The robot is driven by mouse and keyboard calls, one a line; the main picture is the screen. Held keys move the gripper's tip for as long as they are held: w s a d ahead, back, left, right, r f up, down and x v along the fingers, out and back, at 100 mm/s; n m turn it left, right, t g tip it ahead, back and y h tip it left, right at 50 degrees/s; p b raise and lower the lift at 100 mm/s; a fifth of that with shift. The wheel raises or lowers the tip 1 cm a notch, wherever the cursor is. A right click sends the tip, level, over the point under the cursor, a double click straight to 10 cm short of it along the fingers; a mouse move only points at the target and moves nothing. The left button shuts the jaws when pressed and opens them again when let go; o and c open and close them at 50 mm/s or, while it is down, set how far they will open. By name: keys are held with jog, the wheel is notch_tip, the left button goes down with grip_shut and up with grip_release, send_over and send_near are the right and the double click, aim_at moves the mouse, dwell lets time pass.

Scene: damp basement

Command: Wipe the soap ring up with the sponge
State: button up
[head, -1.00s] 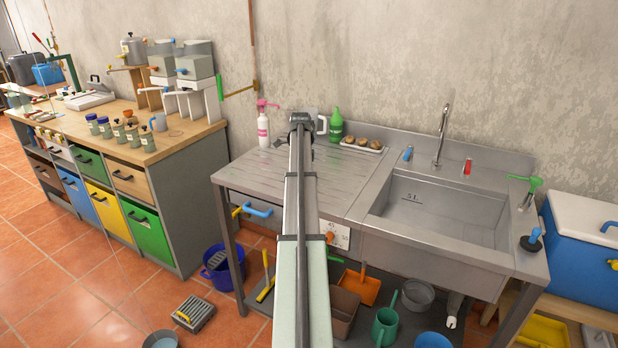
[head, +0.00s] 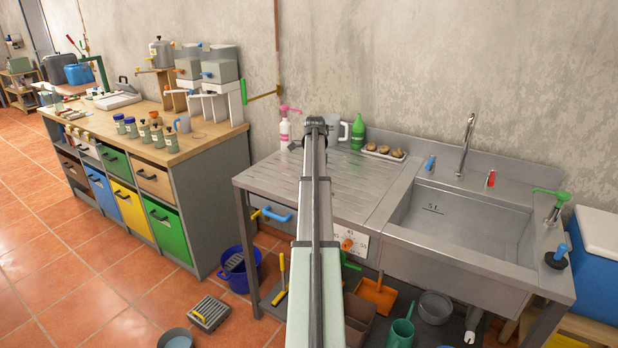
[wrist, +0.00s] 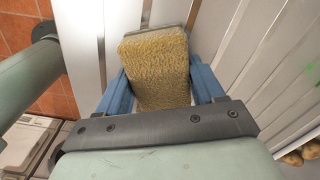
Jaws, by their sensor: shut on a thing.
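My gripper (wrist: 162,84) is shut on a yellow, rough-textured sponge (wrist: 157,55), with a blue finger on each side of it. In the wrist view the sponge is over a pale grooved metal surface; I cannot tell whether it touches it. In the head view my own arm hides the sponge and the fingers, over the back of the steel drainboard (head: 360,185). I cannot make out a soap ring on the drainboard. A faint ring-like mark (head: 197,135) shows on the wooden bench beside a blue-grey mug; I cannot tell what it is.
Behind the drainboard stand a pink-topped bottle (head: 284,130), a white jug (head: 343,130), a green bottle (head: 358,133) and a small tray (head: 397,157). The sink (head: 455,225) lies to the right. The wooden bench (head: 200,150) to the left carries several jars. A floor gap separates them.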

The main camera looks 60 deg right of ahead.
aim_at(344, 196)
jog(key=s, duration=1.2)
jog(key=shift+s, duration=0.15)
notch_tip(344, 196, up, 3)
jog(key=shift+f, duration=0.15)
jog(key=shift+r, duration=2.7)
jog(key=shift+w, duration=0.2)
